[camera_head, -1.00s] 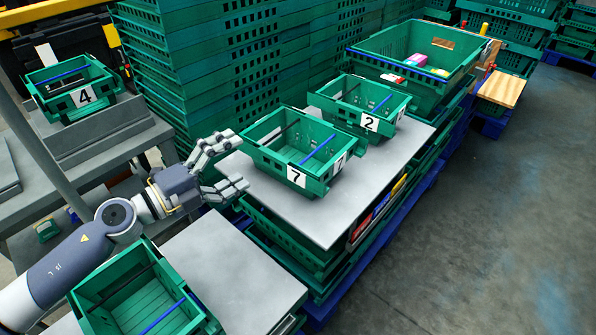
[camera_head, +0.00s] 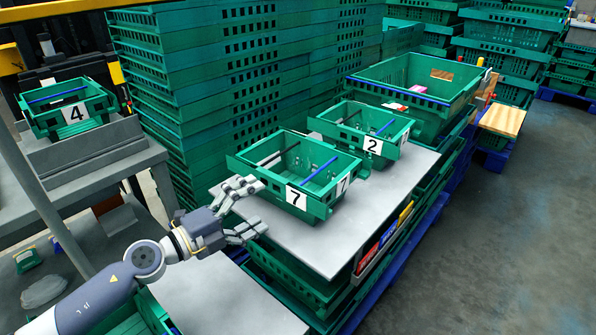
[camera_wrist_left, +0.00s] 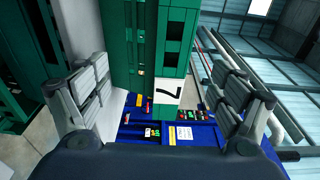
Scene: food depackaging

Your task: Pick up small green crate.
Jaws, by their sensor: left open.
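A small green crate labelled 7 (camera_head: 323,207) stands on a grey tabletop, with a blue bar across its open top. In the left wrist view the crate (camera_wrist_left: 174,52) is between and beyond my fingers, its 7 label facing me. My left gripper (camera_head: 250,209) is open and empty, just left of the crate's near side, with its fingers pointing at it. I cannot tell whether the fingers touch the crate. It also shows in the left wrist view (camera_wrist_left: 165,75), fingers spread wide. A second small green crate labelled 2 (camera_head: 392,150) stands behind crate 7. My right gripper is not in view.
Crate 4 (camera_head: 47,124) sits on a grey stand at left. A large green crate (camera_head: 425,112) stands behind crate 2. Tall stacks of green crates (camera_head: 195,90) rise behind the table. Another green crate (camera_head: 140,322) is partly under my arm. The grey tabletop (camera_head: 335,250) is clear in front.

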